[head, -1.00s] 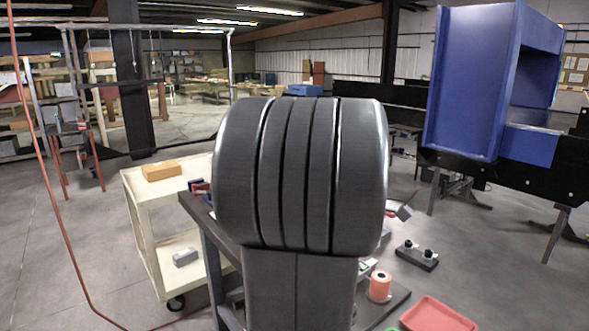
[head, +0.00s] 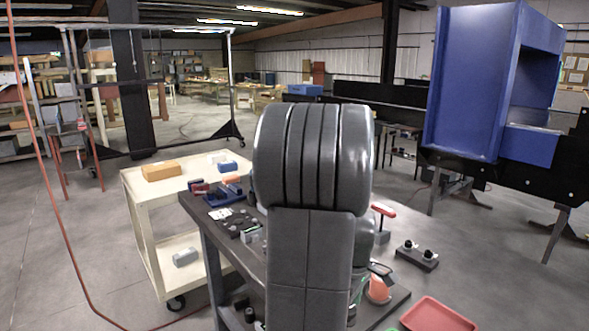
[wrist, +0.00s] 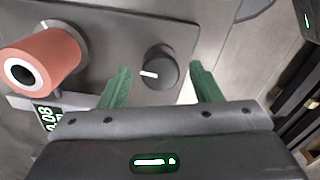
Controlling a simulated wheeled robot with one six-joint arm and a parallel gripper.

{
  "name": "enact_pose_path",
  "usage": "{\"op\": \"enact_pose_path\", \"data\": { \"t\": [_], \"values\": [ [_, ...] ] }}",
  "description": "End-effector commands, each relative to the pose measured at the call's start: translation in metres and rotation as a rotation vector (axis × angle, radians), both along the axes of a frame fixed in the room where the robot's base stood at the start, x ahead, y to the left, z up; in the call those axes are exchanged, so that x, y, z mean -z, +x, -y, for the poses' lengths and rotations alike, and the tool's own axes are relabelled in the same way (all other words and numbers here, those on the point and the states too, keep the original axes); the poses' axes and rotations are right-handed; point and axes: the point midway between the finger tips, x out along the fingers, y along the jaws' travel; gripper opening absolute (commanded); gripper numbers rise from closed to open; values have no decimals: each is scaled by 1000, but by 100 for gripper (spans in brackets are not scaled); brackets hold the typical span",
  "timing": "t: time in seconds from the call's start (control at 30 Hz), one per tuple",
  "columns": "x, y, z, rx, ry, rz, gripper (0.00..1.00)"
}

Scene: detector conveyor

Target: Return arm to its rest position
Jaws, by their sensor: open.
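My gripper (wrist: 158,90) shows in the wrist view with its two green fingers spread apart and nothing between them. It hangs over a grey panel (wrist: 115,35) with a dark round knob (wrist: 159,67) that has a white mark; the knob lies beyond the fingertips, and I cannot tell the gap. A salmon-coloured cylinder (wrist: 55,62) with a black centre stands left of the fingers. In the head view my own arm fills the middle and hides most of the gripper and part of the workbench (head: 215,235).
A cream cart (head: 150,235) with a cardboard-coloured box (head: 161,170) stands at the left. A blue detector housing (head: 470,85) sits over the black conveyor at the right. A red tray (head: 438,315) lies at the front right. Open floor lies left of the cart.

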Motion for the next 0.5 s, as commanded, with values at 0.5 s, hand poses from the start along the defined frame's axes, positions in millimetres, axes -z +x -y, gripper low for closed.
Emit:
{"op": "enact_pose_path", "data": {
  "t": [0.5],
  "values": [
    [0, -1, 0, 426, 0, 0, 58]
  ]
}}
